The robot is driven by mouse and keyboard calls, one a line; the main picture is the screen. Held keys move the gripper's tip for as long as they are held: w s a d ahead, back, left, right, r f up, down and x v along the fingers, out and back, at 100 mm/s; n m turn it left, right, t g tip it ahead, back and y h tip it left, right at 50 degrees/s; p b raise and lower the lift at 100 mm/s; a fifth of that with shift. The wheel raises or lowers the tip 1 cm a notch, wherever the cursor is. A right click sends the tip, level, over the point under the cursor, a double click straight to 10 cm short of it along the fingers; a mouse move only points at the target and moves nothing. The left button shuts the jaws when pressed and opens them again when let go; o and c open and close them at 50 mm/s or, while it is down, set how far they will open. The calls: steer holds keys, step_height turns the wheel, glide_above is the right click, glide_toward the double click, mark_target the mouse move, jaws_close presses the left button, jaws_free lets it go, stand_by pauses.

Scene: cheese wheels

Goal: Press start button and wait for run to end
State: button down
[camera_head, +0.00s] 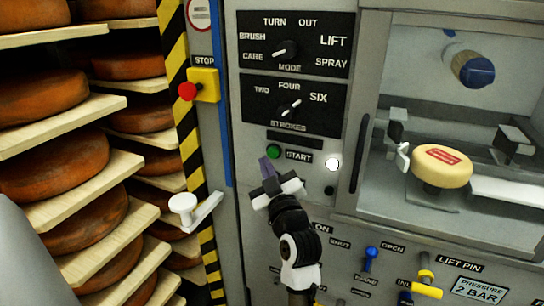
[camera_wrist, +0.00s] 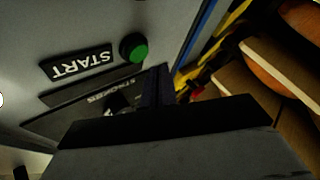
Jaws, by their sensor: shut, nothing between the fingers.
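The green start button (camera_head: 273,151) sits on the grey control panel, just left of the START label (camera_head: 299,156). In the wrist view the green button (camera_wrist: 134,48) shows beside the upside-down START label (camera_wrist: 76,64). My gripper (camera_head: 265,163) is shut and empty, its fingertips a little below and left of the button in the head view. In the wrist view my gripper (camera_wrist: 157,78) points up near the button, with a gap between them in the picture. I cannot tell the depth of that gap. A round white lamp (camera_head: 333,163) is right of the label.
The mode knob (camera_head: 286,48) and strokes knob (camera_head: 290,106) are above. A red stop button (camera_head: 188,91) on a yellow box is to the left. Shelves of cheese wheels (camera_head: 40,95) stand left. A pale cheese (camera_head: 441,165) sits in the machine bay at right.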

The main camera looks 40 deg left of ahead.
steer(key=shift+w+a, duration=0.1)
steer(key=shift+w, duration=0.45)
stand_by(1.7)
steer(key=shift+w+a+b, duration=0.1)
steer(key=shift+w+b, duration=0.3)
